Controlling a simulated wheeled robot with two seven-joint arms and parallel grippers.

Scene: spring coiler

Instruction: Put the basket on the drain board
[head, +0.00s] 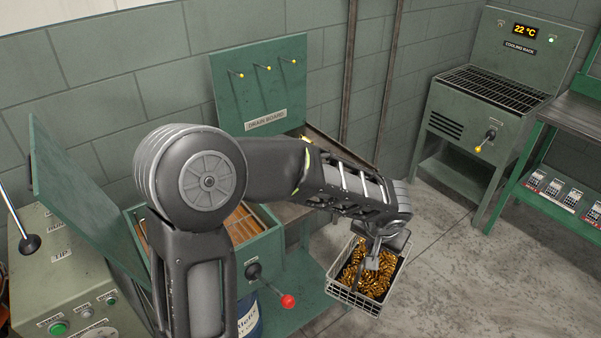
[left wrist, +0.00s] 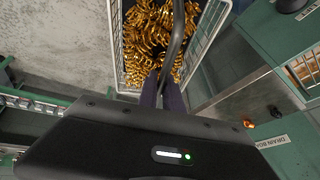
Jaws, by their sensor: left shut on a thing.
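The basket (head: 340,293) is a white wire basket filled with golden springs, held in the air to the right of the green oil bath stand. My left gripper (head: 372,262) is shut on its handle above the springs. In the left wrist view the basket (left wrist: 118,50) hangs beyond the fingers (left wrist: 165,92), which close on the dark curved handle (left wrist: 178,40). The drain board (head: 228,85) is a green back panel with several yellow-tipped pegs and a "DRAIN BOARD" label, at the wall behind my arm. Its lower part is mostly hidden by my arm. My right gripper is not in view.
A green tank (head: 268,250) with an open lid (head: 80,195) and a red-knobbed lever (head: 287,300) stands left of the basket. The control box (head: 60,280) is at lower left. The cooling rack (head: 480,100) stands at the back right, beside a green table (head: 575,115). Floor on the right is clear.

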